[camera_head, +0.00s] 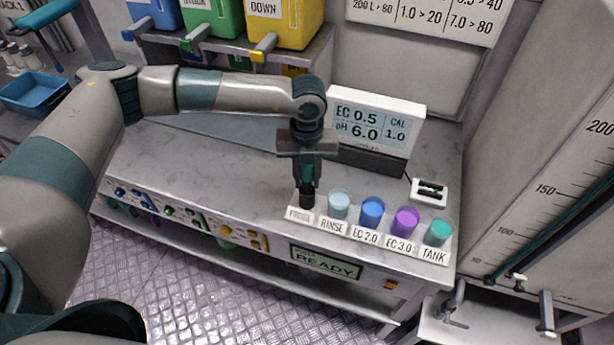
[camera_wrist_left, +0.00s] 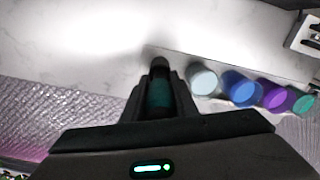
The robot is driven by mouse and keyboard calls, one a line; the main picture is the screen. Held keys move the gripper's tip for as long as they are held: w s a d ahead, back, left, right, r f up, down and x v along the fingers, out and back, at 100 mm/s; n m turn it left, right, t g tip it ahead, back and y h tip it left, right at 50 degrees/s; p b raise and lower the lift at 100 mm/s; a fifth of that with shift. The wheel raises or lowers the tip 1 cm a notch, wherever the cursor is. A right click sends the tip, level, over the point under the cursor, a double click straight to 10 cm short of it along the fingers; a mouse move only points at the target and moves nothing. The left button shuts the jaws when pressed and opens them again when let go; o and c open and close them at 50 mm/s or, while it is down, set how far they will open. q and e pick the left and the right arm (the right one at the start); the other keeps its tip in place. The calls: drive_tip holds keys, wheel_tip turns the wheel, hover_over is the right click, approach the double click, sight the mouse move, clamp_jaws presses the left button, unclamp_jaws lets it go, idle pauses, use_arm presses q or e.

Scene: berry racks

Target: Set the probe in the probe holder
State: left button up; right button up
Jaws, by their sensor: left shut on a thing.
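My left gripper (camera_head: 307,180) points straight down over the left end of the row of cups on the bench. It is shut on the probe (camera_head: 306,195), a dark upright stick whose lower end is just behind the "PROBE" label (camera_head: 299,214). In the left wrist view the probe (camera_wrist_left: 159,88) shows dark teal between the fingers (camera_wrist_left: 160,95). The probe holder itself is hidden behind the label and the probe, so I cannot tell whether the probe's tip is inside it. My right gripper is not in view.
Right of the probe stand the rinse cup (camera_head: 339,204), blue cup (camera_head: 372,211), purple cup (camera_head: 404,221) and teal tank cup (camera_head: 438,233). A meter display (camera_head: 373,122) stands behind, and a small white tray (camera_head: 429,191) lies at right. The bench (camera_head: 190,165) is clear at left.

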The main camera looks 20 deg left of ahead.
use_arm(q)
drive_tip(key=shift+f+b, duration=0.25)
drive_tip(key=shift+b, duration=0.2)
idle(0.4)
drive_tip(key=o, duration=1.1)
drive_tip(key=shift+o, duration=0.2)
drive_tip(key=shift+r, duration=0.1)
drive_tip(key=shift+r+b, duration=0.3)
drive_tip(key=shift+r, duration=0.2)
wheel_tip(320, 180, up, 15)
drive_tip(key=b, duration=0.5)
drive_tip(key=shift+r, duration=0.65)
drive_tip(key=shift+f, duration=0.1)
